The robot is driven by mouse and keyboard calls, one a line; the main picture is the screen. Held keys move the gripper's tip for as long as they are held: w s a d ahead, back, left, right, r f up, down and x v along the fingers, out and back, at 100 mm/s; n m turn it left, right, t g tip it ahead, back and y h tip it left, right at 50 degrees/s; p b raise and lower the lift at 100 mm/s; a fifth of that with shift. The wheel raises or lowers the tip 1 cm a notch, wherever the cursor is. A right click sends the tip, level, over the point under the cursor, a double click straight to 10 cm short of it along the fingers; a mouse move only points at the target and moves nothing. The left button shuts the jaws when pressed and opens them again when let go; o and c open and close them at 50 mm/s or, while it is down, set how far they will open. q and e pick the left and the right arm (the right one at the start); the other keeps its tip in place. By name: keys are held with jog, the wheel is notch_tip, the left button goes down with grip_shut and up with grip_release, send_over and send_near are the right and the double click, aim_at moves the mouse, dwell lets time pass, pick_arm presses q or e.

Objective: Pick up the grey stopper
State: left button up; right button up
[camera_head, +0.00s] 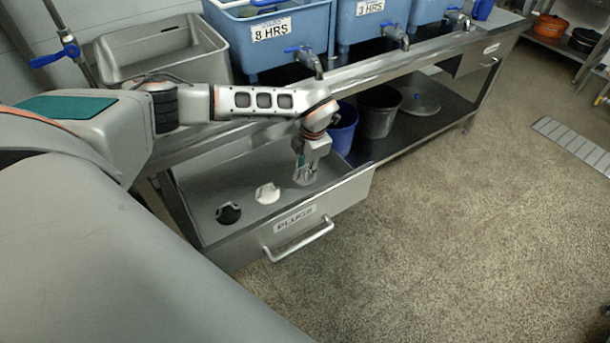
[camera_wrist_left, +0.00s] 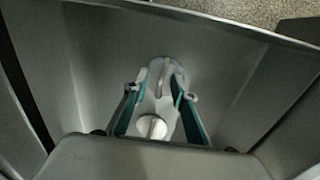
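The grey stopper (camera_head: 304,176) lies in the open drawer (camera_head: 345,196) labelled PLUGS, at its right end. My left gripper (camera_head: 305,163) points down into the drawer, right over the grey stopper. In the left wrist view the fingers of my left gripper (camera_wrist_left: 161,92) stand apart, one on each side of the grey stopper (camera_wrist_left: 166,72). A narrow gap seems to show beside the stopper, and I see no firm contact. My right gripper is in neither view.
A white stopper (camera_head: 267,193) and a black stopper (camera_head: 228,212) lie further left in the drawer. Blue tubs (camera_head: 268,40) with taps stand on the counter above. A blue bucket (camera_head: 344,128) and a dark bucket (camera_head: 379,112) stand on the lower shelf.

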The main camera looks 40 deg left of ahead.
pick_arm(q)
grip_shut()
jog(key=shift+r, duration=0.1)
